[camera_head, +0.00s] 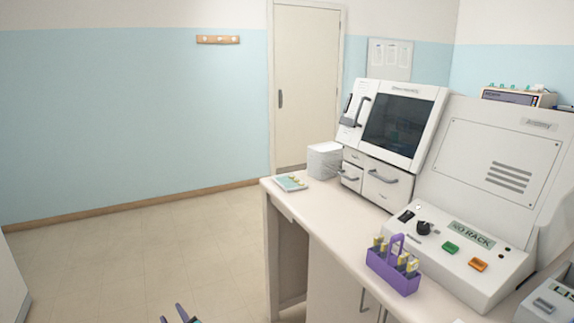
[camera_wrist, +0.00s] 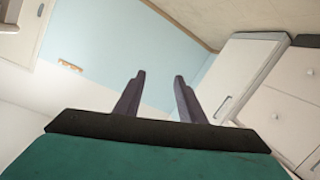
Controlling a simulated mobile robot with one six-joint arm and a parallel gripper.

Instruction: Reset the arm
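My gripper (camera_head: 181,312) shows at the bottom edge of the head view, left of the bench and apart from it. Only its finger ends and a small part behind them are in that view. In the wrist view my gripper (camera_wrist: 159,85) has its two dark fingers spread apart, with nothing between them. The rest of my arm is out of the head view.
A bench (camera_head: 325,205) runs along the right. It carries a purple slide rack (camera_head: 392,274), a white machine with a control panel (camera_head: 465,250), a dark-windowed machine (camera_head: 400,122) and a small book-like item (camera_head: 290,183). The floor (camera_head: 130,250) at left is clear.

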